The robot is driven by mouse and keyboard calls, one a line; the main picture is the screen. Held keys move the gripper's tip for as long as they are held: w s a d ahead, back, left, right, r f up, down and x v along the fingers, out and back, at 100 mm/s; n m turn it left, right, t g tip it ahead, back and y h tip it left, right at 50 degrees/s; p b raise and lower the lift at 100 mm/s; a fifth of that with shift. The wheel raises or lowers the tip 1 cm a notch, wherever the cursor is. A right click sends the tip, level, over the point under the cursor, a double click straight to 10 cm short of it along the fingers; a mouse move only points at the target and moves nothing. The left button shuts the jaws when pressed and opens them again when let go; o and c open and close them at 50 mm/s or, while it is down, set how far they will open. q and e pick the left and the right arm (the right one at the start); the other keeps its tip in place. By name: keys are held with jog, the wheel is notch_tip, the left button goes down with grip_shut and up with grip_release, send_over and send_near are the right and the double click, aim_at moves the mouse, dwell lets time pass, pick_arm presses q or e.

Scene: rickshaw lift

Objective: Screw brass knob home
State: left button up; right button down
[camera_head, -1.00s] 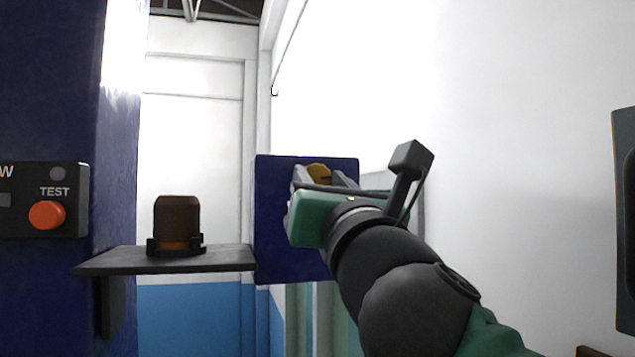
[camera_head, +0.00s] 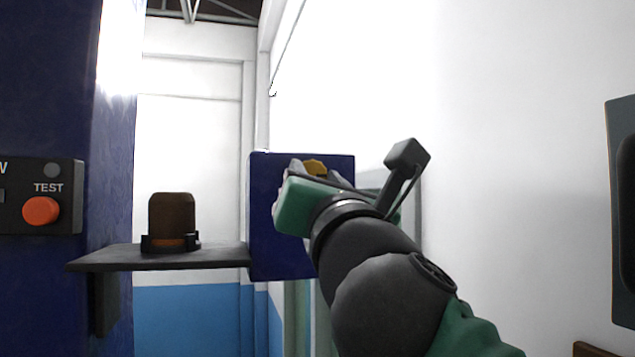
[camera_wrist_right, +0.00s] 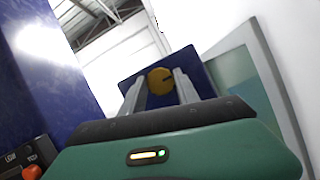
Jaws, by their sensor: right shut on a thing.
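The brass knob (camera_head: 315,167) is on the front of a dark blue box (camera_head: 262,215) in the middle of the head view, partly hidden behind my right gripper (camera_head: 309,172). How far the knob is screwed in cannot be told. My left gripper is not in view.
A dark shelf (camera_head: 110,258) with a brown cylinder (camera_head: 172,220) in a black holder juts from the blue column left of the box. A control panel with an orange TEST button (camera_head: 41,211) is at far left. A white wall lies right.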

jog(key=shift+w+a+f+m+h+p, duration=0.15)
jog(key=shift+m+h, duration=0.45)
jog(key=shift+m, duration=0.6)
jog(key=shift+s+r+m+h+p, duration=0.15)
jog(key=shift+m+h, duration=0.45)
jog(key=shift+m, duration=0.6)
jog(key=shift+w+a+f+m+h+p, duration=0.15)
jog(key=shift+m+h, duration=0.45)
jog(key=shift+m, duration=0.6)
jog(key=c, duration=1.1)
grip_release()
jog(key=shift+c, duration=0.2)
jog(key=shift+o, duration=1.2)
jog(key=shift+w, duration=0.1)
jog(key=shift+w+a, duration=0.1)
jog(key=shift+w, duration=0.1)
